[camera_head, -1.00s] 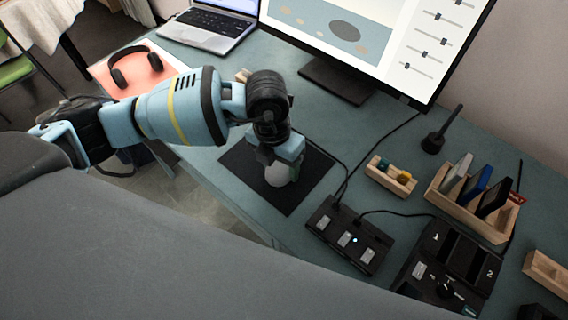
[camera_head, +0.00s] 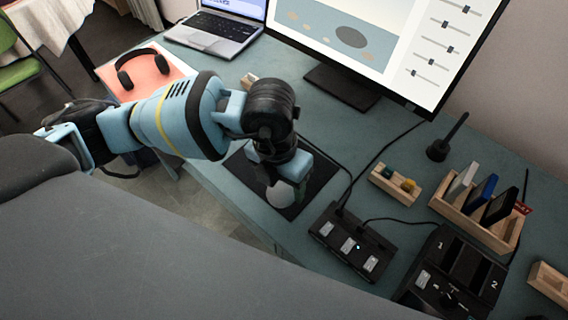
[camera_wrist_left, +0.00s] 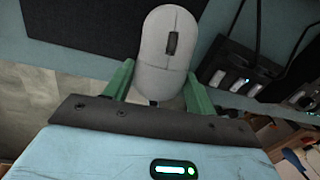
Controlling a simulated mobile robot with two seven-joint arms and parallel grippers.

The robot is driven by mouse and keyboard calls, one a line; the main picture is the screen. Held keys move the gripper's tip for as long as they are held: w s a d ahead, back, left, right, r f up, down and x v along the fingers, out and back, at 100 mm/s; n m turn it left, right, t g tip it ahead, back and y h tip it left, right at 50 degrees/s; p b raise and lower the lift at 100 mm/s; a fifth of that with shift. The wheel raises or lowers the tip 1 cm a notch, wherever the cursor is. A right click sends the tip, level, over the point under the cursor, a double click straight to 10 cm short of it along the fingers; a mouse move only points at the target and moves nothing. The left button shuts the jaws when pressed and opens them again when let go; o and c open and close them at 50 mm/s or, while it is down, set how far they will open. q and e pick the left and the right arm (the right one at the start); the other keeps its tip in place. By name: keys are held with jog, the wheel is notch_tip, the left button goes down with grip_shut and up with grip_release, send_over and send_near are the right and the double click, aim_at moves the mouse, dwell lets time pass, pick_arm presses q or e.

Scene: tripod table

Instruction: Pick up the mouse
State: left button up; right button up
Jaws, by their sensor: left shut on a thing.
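The pale grey mouse (camera_head: 280,195) is between the fingers of my left gripper (camera_head: 284,182), over the near part of the black mouse pad (camera_head: 318,174). In the left wrist view the mouse (camera_wrist_left: 168,42) points away from the gripper, its dark scroll wheel showing. The green fingers of my left gripper (camera_wrist_left: 160,86) press on both sides of its rear end. The pad (camera_wrist_left: 85,28) shows to the left of and behind the mouse. I cannot tell how high the mouse is above the pad. My right gripper is not in view.
A black button box (camera_head: 352,243) with a cable stands right of the pad. The monitor (camera_head: 375,45), laptop (camera_head: 215,32) and headphones (camera_head: 143,65) are further back.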

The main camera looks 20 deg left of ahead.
pick_arm(q)
jog(key=s+d+r, duration=0.1)
jog(key=s+d, duration=0.2)
jog(key=s, duration=0.6)
jog(key=shift+s+d, duration=0.4)
